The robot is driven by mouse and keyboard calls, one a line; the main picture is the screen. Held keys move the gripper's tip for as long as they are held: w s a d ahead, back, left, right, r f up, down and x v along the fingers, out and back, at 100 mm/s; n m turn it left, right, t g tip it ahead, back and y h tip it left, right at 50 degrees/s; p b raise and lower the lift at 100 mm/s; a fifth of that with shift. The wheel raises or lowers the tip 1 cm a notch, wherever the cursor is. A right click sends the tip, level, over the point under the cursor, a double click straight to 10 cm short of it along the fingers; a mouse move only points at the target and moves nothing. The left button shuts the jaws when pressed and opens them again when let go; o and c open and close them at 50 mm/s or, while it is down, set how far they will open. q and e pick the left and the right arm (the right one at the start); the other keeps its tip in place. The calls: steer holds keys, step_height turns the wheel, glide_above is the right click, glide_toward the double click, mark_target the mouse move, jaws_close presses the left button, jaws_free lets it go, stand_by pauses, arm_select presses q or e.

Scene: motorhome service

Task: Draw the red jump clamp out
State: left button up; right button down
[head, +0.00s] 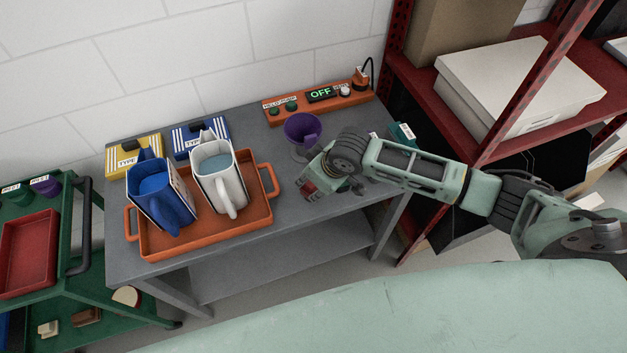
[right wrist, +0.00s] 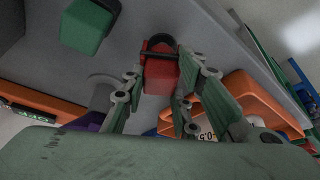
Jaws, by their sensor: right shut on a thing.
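My right gripper (head: 318,178) is over the grey bench, right of the orange tray, with its arm coming in from the right. It is shut on a small red block-like piece, the red jump clamp (head: 308,187). In the right wrist view the clamp (right wrist: 160,74) sits between the two green fingers (right wrist: 162,85), with a dark curved part at its far end. The fingers hide part of the clamp in the head view. I cannot tell whether it touches the bench. My left gripper is not in view.
The orange tray (head: 146,243) holds a blue jug (head: 165,202) and a white jug (head: 221,180). A purple funnel-like cup (head: 300,126) stands just behind my gripper. An orange panel (head: 283,109) reading OFF is at the back. A teal box (head: 402,133) and red shelving (head: 420,92) are right.

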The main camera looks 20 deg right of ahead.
steer(key=shift+f, duration=0.8)
steer(key=c, duration=1.3)
jaws_free()
